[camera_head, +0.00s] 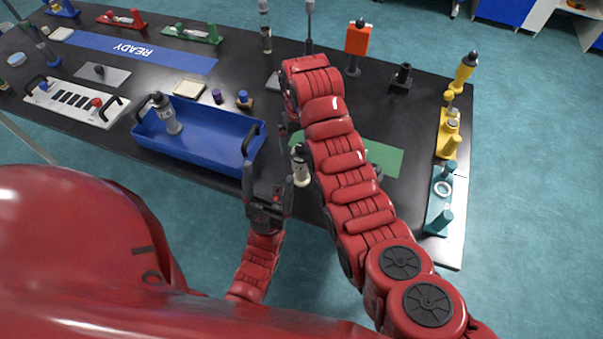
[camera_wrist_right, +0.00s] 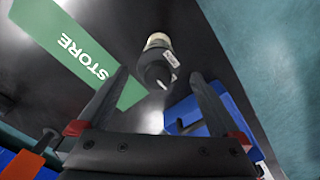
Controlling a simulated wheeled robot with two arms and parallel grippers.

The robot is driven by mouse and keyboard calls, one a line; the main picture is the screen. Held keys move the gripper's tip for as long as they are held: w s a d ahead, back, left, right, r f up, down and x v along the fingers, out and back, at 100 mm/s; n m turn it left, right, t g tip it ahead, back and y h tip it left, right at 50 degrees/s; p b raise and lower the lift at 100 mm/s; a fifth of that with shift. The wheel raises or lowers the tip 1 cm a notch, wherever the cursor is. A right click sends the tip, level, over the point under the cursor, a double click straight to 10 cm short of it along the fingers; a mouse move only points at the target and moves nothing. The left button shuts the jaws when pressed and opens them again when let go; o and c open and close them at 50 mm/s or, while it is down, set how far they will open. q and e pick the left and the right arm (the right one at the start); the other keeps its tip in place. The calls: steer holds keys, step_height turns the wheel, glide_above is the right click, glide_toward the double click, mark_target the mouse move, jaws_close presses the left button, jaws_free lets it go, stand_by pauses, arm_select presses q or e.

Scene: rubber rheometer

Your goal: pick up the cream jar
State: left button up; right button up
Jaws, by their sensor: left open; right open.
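The cream jar (camera_head: 301,178) stands on the dark table near its front edge, with a cream lower body and a dark top. In the right wrist view the jar (camera_wrist_right: 157,62) shows beyond and between my fingertips, not held. My right gripper (camera_wrist_right: 158,76) is open and empty; in the head view its arm bends over the table and mostly hides it. My left gripper (camera_head: 268,186) is open and empty at the table's front edge, just left of the jar and a little nearer.
A green mat (camera_head: 386,159), marked STORE, lies to the right, partly behind my right arm.

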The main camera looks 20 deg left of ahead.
mark_target(302, 156)
steer(key=shift+f, duration=0.85)
step_height(302, 156, down, 4)
steer(key=p, duration=0.3)
steer(key=shift+d+r, duration=0.1)
steer(key=shift+d, duration=0.05)
steer(key=shift+w+f+p, duration=0.1)
steer(key=shift+f+p, duration=0.25)
steer(key=shift+f, duration=0.45)
steer(key=shift+c, duration=0.2)
steer(key=c, duration=1.4)
